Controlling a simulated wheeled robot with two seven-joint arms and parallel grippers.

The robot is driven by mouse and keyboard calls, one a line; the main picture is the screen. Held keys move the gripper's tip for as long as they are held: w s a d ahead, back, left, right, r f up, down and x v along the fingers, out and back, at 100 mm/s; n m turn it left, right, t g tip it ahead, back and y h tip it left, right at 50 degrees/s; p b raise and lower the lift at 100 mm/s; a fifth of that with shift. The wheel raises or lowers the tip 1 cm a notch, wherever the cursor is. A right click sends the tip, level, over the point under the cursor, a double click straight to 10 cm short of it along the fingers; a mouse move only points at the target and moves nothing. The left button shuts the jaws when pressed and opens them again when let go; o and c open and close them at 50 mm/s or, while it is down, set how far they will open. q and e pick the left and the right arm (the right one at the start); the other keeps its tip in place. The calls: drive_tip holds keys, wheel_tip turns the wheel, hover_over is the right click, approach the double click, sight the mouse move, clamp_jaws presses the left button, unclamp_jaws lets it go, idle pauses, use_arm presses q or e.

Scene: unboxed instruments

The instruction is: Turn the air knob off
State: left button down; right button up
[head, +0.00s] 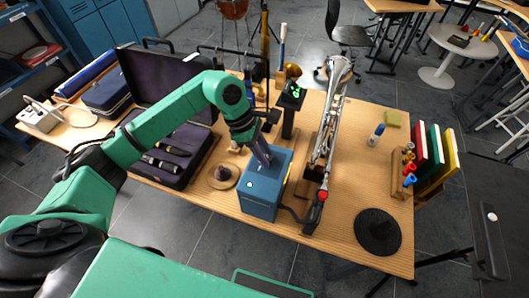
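A blue box (262,190) with a small lit green-white spot on its front stands near the front edge of the wooden table. My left gripper (262,158) reaches down to the top of this box. Its fingers point at the top face and cover part of it. A knob under the fingers cannot be made out, and I cannot tell whether they are open or shut. A dark hose runs from the box to the right. A red knob-like part (322,195) sits at the near end of a long silver instrument (333,125). My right gripper is not in view.
An open instrument case (185,85) with dark parts lies left of the box, beside a round wooden piece (223,177). A black stand with a green display (291,93) rises behind. A black disc (377,231) and upright books (433,150) are at the right.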

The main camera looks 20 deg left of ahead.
use_arm(q)
drive_tip(key=shift+f+n+b, duration=0.1)
drive_tip(key=shift+n+b, duration=0.6)
drive_tip(key=n+t+b, duration=0.1)
drive_tip(key=n, duration=0.1)
drive_tip(key=n+t+b, duration=0.1)
drive_tip(key=n+b, duration=0.1)
drive_tip(key=shift+s+y, duration=0.2)
drive_tip(key=shift+y, duration=0.1)
drive_tip(key=n+b, duration=0.1)
drive_tip(key=n+t+y+b, duration=0.1)
drive_tip(key=n, duration=0.1)
drive_tip(key=shift+s+d+n, duration=0.1)
drive_tip(key=shift+d+n, duration=0.1)
drive_tip(key=shift+n, duration=0.1)
drive_tip(key=shift+r+n+t+y+b, duration=0.15)
drive_tip(key=shift+n+y+b, duration=0.1)
drive_tip(key=shift+n+b, duration=0.35)
drive_tip(key=shift+r+n+t+y+b, duration=0.15)
drive_tip(key=shift+n+y+b, duration=0.2)
drive_tip(key=shift+n, duration=0.45)
drive_tip(key=c, duration=0.6)
unclamp_jaws()
drive_tip(key=shift+f, duration=0.1)
